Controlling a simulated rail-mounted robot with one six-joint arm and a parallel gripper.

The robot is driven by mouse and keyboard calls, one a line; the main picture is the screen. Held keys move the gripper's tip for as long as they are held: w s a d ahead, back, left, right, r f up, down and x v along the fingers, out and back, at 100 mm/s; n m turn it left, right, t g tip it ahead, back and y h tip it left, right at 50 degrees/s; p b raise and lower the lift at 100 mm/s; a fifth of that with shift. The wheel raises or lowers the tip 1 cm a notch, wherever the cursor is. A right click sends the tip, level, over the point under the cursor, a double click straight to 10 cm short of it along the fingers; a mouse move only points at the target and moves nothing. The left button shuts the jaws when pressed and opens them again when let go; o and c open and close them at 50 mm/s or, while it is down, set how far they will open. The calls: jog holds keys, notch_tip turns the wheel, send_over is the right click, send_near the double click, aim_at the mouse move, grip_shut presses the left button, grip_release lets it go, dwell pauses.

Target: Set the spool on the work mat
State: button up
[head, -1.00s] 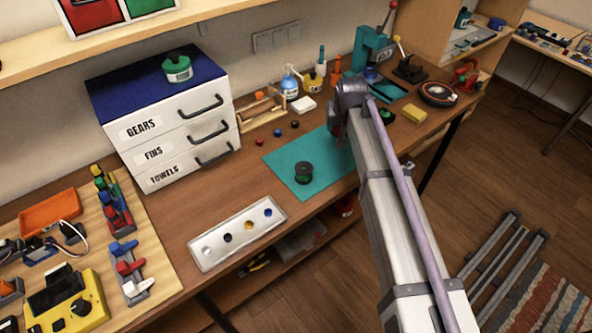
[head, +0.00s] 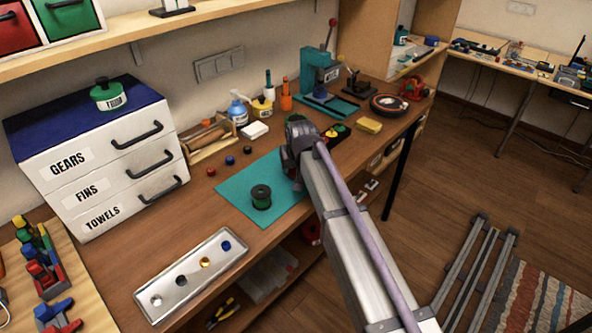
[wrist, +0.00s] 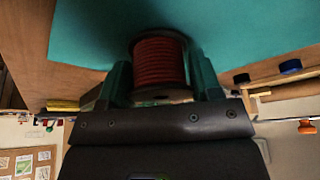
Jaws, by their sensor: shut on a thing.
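My gripper (wrist: 160,88) is shut on a spool of red wire (wrist: 160,62), which sits between its two fingers in the wrist view. The teal work mat (wrist: 230,25) fills the top of that view behind the spool. I cannot tell whether the spool touches the mat. In the head view, my arm reaches to the far right part of the mat (head: 235,193), and the wrist hides the fingers and the held spool. Another spool, dark with green (head: 261,198), stands upright on the mat, left of and nearer than my wrist.
A metal tray (head: 205,290) with several coloured pieces lies at the front left. Small caps (head: 229,160) lie left of the mat. A white drawer unit (head: 105,165) stands at the back left. A yellow block (head: 369,125) lies to the right.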

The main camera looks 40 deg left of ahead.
jog(key=shift+f, duration=0.15)
jog(key=o, duration=1)
jog(key=shift+o, duration=0.2)
jog(key=shift+r, duration=0.4)
jog(key=p+v, duration=1.1)
jog(key=shift+s+r, duration=0.2)
jog(key=shift+s, duration=0.05)
